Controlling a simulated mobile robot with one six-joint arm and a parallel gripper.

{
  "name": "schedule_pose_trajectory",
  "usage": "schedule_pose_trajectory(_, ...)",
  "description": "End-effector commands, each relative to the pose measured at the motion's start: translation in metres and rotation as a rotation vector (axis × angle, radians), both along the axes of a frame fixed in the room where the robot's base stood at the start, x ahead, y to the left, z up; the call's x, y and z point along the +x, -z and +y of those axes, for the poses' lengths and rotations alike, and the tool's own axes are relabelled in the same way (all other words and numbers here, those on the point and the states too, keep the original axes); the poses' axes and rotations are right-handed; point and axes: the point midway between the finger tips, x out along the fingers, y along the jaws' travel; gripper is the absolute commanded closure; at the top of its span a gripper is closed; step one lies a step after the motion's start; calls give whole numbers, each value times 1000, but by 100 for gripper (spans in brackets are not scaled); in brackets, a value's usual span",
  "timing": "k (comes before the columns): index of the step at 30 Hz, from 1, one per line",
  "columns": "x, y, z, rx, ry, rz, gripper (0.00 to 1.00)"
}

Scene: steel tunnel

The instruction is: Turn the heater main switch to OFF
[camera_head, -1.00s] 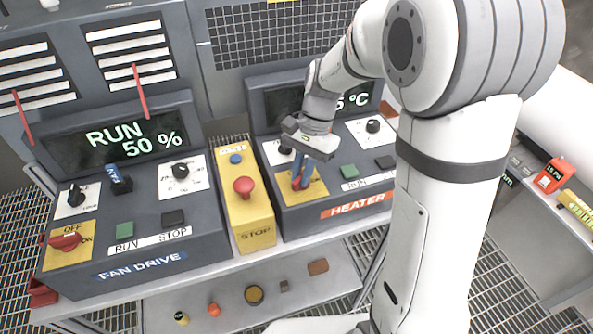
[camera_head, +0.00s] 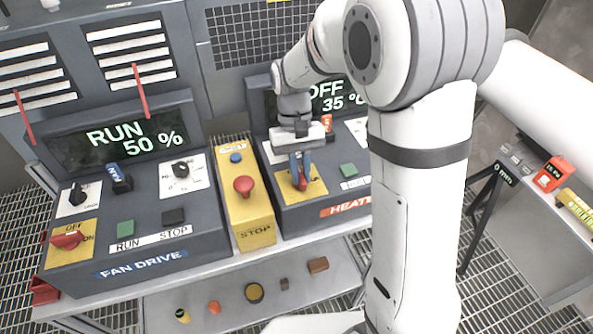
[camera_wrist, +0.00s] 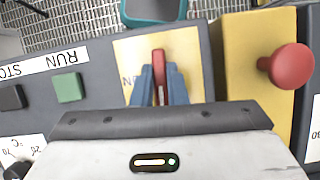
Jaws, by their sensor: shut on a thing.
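The heater main switch is a red handle (camera_head: 303,185) on a yellow plate (camera_head: 318,187) at the left front of the heater panel. My gripper (camera_head: 300,172) has its blue fingers shut on the handle from above. In the wrist view, the fingers (camera_wrist: 160,88) pinch the red handle (camera_wrist: 158,58), which stands lengthwise up the picture over the yellow plate (camera_wrist: 190,50). The fingers and palm hide most of the plate's lettering. The heater display (camera_head: 335,95) reads OFF and 35 °C, partly covered by my arm.
A yellow stop box with a red mushroom button (camera_head: 243,185) stands close left of the heater panel; the button also shows in the wrist view (camera_wrist: 290,66). The fan drive panel (camera_head: 140,225) is further left, its display reading RUN 50 %. Small loose parts lie on the lower shelf (camera_head: 235,310).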

Motion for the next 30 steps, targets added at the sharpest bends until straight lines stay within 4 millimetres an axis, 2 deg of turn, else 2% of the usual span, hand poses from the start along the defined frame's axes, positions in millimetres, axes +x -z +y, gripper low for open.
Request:
schedule_pose_trajectory(9,2,-2,2,3,-91,-9,100)
schedule_pose_trajectory(23,2,-2,3,4,-102,-10,100)
schedule_pose_trajectory(24,2,-2,3,4,-102,-10,85)
schedule_pose_trajectory(30,1,-1,2,3,-101,-6,68)
